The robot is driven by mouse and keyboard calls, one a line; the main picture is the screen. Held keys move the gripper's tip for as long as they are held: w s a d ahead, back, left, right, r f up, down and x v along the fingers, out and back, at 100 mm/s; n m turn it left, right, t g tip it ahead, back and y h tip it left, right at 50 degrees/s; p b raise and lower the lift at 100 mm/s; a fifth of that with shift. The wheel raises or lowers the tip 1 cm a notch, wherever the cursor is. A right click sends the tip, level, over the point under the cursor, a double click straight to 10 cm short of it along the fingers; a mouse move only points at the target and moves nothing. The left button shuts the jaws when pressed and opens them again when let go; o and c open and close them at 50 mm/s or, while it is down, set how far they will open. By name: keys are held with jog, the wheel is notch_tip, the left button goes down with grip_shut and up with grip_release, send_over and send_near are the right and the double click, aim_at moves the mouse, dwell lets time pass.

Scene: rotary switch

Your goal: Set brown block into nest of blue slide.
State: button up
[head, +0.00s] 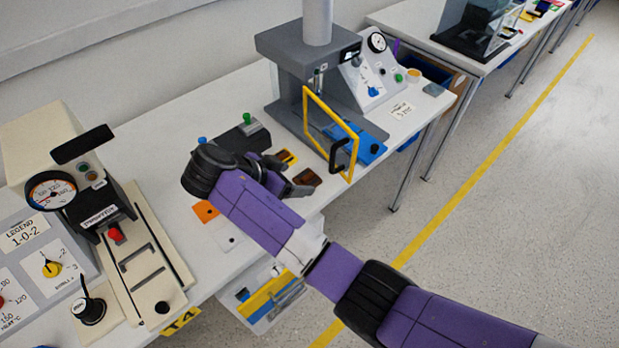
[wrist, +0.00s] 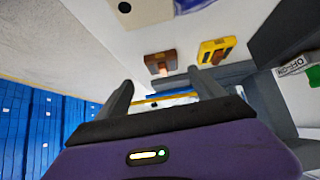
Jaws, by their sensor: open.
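The brown block (head: 308,176) lies on the white table just beyond my fingertips, partly hidden by my gripper. It also shows in the wrist view (wrist: 160,63), ahead of the two fingers and not between them. My gripper (head: 294,177) is open and empty; both fingers show spread apart in the wrist view (wrist: 160,78). The blue slide (head: 369,149) sits at the front of the grey press, behind a yellow guard frame (head: 325,131) with a black handle. The nest in the slide is largely hidden by this frame.
A yellow block (head: 287,157) lies next to the brown one, in front of a dark box with a green knob (head: 247,118). The grey press (head: 283,50) stands behind the slide. An orange plate (head: 206,211) lies left of my gripper, near the table's front edge.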

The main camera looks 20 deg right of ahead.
aim_at(305, 177)
jog(key=x, duration=0.3)
jog(key=p+x, duration=0.1)
jog(key=shift+w+d, duration=0.2)
jog(key=shift+w, duration=0.1)
jog(key=shift+w+d+f, duration=0.2)
jog(key=shift+d+f, duration=0.2)
jog(key=shift+f, duration=0.1)
jog(key=shift+c, duration=0.5)
jog(key=c, duration=1.4)
